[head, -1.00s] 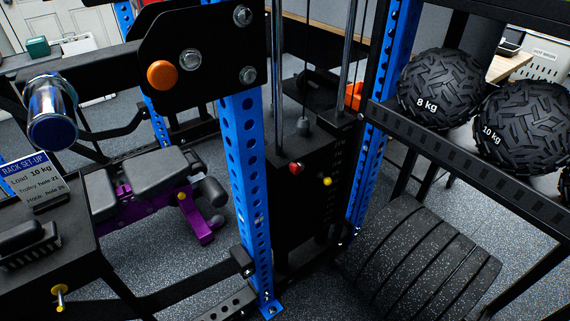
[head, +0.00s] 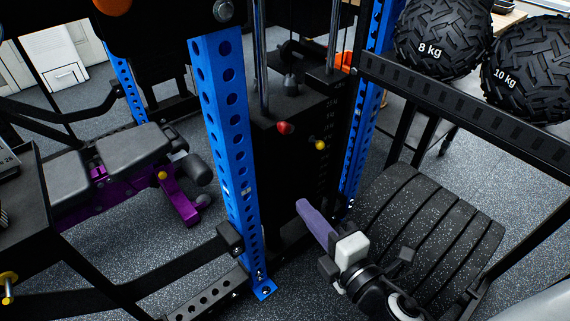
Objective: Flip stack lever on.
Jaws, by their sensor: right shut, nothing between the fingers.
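The black weight stack (head: 285,170) stands behind the blue upright in the middle of the head view. A red knob (head: 285,128) sticks out of its upper front, and a yellow knob (head: 320,145) sits to the right of it. I cannot tell which of these, if either, is the stack lever. My right gripper (head: 304,208) comes in from the lower right, with its purple fingers shut and empty. Its tips point up and left, below both knobs and apart from them in the picture. My left gripper is out of view.
A blue perforated upright (head: 231,150) stands left of the stack. Rubber plates (head: 425,235) are racked behind and right of my right gripper. Medicine balls marked 8 kg (head: 440,35) and 10 kg (head: 530,65) sit on a shelf above. A purple-framed bench (head: 135,150) is at left.

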